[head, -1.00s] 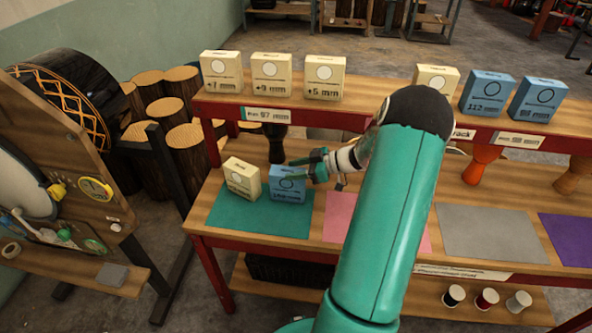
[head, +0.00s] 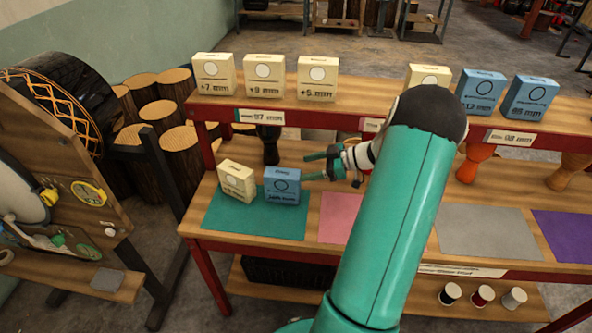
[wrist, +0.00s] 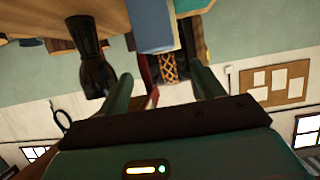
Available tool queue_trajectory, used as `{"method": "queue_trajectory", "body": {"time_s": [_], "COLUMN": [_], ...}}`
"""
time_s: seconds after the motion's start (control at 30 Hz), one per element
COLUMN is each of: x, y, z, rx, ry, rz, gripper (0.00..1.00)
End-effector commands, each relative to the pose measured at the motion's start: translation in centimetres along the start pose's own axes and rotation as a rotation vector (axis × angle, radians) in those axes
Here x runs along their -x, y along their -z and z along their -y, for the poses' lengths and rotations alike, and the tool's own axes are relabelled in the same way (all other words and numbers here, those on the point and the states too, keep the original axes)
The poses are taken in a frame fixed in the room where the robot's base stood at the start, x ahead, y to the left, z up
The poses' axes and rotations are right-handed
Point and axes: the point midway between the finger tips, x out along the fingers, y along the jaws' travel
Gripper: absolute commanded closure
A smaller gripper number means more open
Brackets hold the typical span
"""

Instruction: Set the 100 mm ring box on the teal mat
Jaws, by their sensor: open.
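The blue ring box (head: 282,187) stands upright on the teal mat (head: 245,222), toward its right side. Its label seems to read 100 mm, though the print is blurred. A cream box (head: 238,181) stands beside it on the left, on the same mat. My gripper (head: 307,167) is open and empty, just right of the blue box and apart from it. In the wrist view the spread fingers (wrist: 163,88) show nothing held between them; a blue box face (wrist: 152,28) shows at the top.
Three cream boxes (head: 263,75) and two blue boxes (head: 529,97) with another cream one stand on the upper shelf. A dark goblet drum (head: 268,145) stands behind the mat. Pink (head: 338,216), grey (head: 487,231) and purple (head: 570,236) mats to the right are bare.

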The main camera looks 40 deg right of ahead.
Motion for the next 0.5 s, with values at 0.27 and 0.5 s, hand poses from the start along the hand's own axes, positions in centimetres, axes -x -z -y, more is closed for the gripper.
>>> {"method": "queue_trajectory", "body": {"time_s": [0.27,0.5], "x": [4.6,5.2], "y": [0.0,0.0], "z": [0.0,0.1], "rx": [0.000,-0.001], "ry": [-0.001,0.002], "rz": [0.001,0.001], "gripper": [0.33,0.33]}}
